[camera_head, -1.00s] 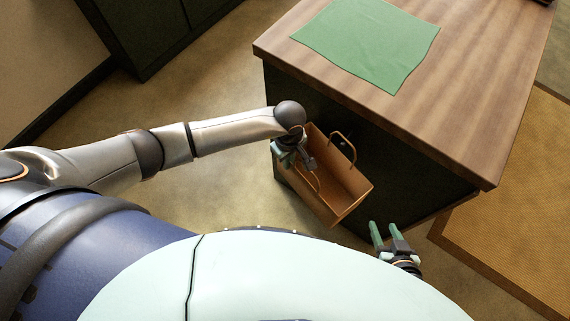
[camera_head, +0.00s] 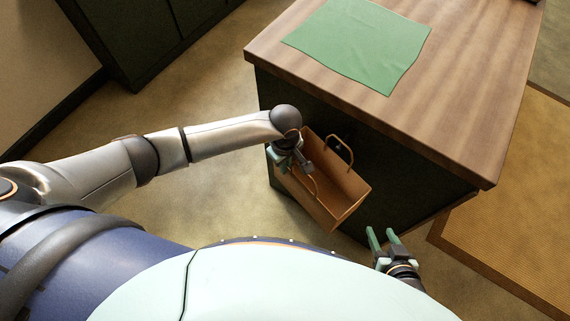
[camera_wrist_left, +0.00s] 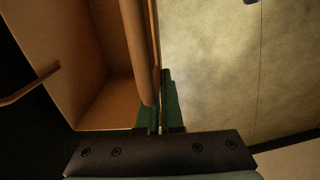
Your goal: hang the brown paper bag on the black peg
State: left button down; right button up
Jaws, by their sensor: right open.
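The brown paper bag (camera_head: 348,190) hangs tilted beside the dark side of the wood-topped counter, its open top facing up and two loop handles showing. My left gripper (camera_head: 283,160) is at the bag's left side in the head view. In the left wrist view its green fingers (camera_wrist_left: 158,110) close around the edge of the bag's wall (camera_wrist_left: 85,60), near a handle. My right gripper (camera_head: 382,236) is open and empty, below and right of the bag.
The wooden counter top (camera_head: 450,100) has a green cloth (camera_head: 360,45) on it. Its edge is close above the bag. A dark cabinet (camera_head: 150,40) stands at the upper left. A brown mat (camera_head: 520,200) lies at the right. Floor (camera_head: 190,100) is clear left of the counter.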

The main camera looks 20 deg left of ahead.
pick_arm(q)
jog(key=c, duration=1)
grip_release()
notch_tip(320, 180, up, 12)
jog(key=shift+r, duration=0.25)
